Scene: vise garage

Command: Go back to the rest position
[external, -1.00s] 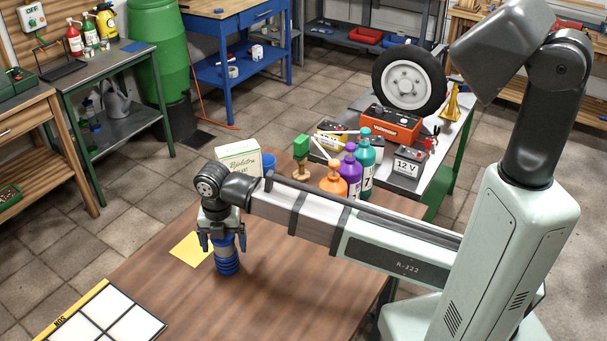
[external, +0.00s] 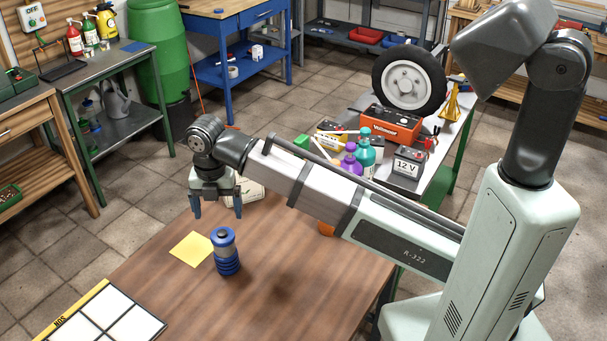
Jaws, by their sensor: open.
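My gripper (external: 217,207) is open and empty, pointing down above the wooden table (external: 280,275). It is above and behind a blue ribbed cylinder with a grey upper part (external: 226,252), clear of it. The cylinder stands upright on the table, right of a yellow paper square (external: 191,249). My forearm hides part of the table's far side.
A white grid board with a yellow edge (external: 103,315) lies at the front left. The table's front middle is clear.

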